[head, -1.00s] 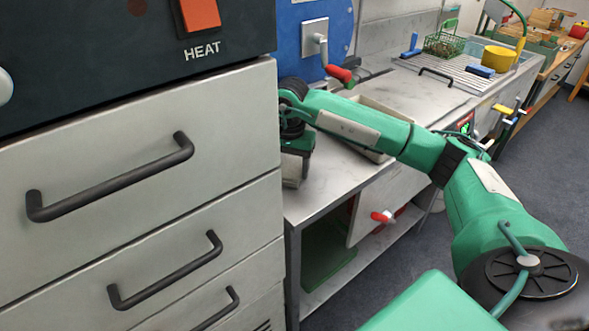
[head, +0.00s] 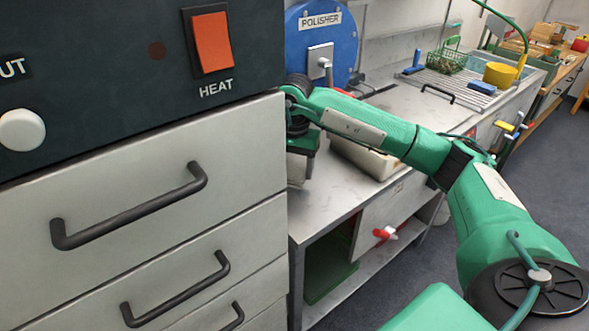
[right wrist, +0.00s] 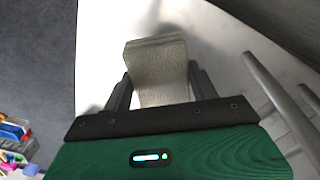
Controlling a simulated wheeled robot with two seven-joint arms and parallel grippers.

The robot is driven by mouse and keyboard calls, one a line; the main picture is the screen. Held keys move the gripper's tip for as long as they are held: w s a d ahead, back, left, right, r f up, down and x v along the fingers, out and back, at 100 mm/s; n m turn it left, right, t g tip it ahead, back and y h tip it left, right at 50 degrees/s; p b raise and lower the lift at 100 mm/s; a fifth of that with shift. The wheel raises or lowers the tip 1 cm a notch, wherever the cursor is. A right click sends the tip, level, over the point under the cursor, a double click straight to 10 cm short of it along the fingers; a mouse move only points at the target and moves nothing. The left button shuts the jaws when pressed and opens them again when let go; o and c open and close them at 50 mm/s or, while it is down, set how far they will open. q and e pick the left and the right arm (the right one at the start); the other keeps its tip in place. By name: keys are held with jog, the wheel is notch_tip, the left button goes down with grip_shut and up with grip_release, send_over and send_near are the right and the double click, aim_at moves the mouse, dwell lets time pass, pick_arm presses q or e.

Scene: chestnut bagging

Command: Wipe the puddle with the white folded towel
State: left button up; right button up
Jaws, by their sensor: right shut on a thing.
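My right gripper (head: 300,160) hangs over the near left end of the grey metal counter, close beside the drawer cabinet. In the right wrist view the gripper (right wrist: 160,85) is shut on the white folded towel (right wrist: 157,62), which looks greyish and stands out past the fingers, its end folded over. In the head view a pale bit of the towel (head: 297,172) shows under the gripper, partly hidden by the cabinet edge. I cannot tell whether the towel touches the counter. I cannot make out a puddle in either view. My left gripper is not in view.
A drawer cabinet with black handles (head: 130,207) fills the left, under a dark panel with a red HEAT switch (head: 211,41). A blue polisher (head: 308,24) stands at the back. The counter's front (head: 330,205) looks clear.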

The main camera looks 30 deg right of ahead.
aim_at(295, 168)
jog(key=shift+r+p, duration=0.75)
jog(key=shift+r, duration=0.75)
jog(key=shift+s+f, duration=0.1)
